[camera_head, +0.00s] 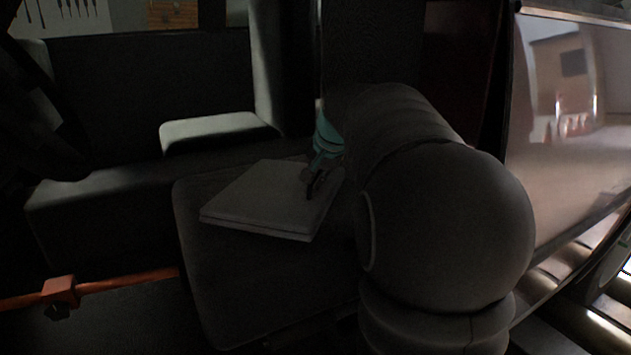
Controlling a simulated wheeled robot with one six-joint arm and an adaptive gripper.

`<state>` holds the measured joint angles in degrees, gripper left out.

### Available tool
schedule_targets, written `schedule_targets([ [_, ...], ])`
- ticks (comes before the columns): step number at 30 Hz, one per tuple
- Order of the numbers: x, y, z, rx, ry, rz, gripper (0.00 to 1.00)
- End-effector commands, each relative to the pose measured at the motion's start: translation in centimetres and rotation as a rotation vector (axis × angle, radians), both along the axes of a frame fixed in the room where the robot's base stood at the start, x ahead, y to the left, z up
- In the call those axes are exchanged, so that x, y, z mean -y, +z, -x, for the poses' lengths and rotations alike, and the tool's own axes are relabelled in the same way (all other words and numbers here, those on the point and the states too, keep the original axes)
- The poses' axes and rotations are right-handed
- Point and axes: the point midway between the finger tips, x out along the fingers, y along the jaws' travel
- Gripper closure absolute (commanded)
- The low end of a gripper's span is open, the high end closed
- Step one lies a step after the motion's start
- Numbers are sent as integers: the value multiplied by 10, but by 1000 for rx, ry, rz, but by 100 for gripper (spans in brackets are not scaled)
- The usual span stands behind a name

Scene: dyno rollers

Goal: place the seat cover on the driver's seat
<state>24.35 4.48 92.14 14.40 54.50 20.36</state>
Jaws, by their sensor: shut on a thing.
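The seat cover (262,200) is a flat, light grey, folded-looking square. It is over the dark cushion of the near seat (225,275), slightly turned; I cannot tell whether it rests fully on the cushion. My gripper (310,188) is at the cover's right edge, shut on it. My dark arm hides the right part of the seat and most of the backrest side. The fingertips are small and dim in this view.
A second seat (215,130) stands farther in, behind the cover. A steering wheel (45,125) is at the left. An orange-red bar (110,283) crosses the lower left. A shiny car door or body panel (570,125) is at the right, with rollers (585,325) below.

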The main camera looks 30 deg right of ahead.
Motion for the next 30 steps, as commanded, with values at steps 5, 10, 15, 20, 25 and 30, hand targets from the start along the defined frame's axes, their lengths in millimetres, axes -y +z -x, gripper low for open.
schedule_targets([
  [5,0,0,0,-1,1,0,82],
  [10,0,0,0,-1,1,0,64],
  [15,0,0,0,-1,1,0,64],
  [20,0,6,3,0,1,1,64],
  [25,0,28,16,2,-1,2,64],
  [30,-1,58,34,2,0,2,64],
])
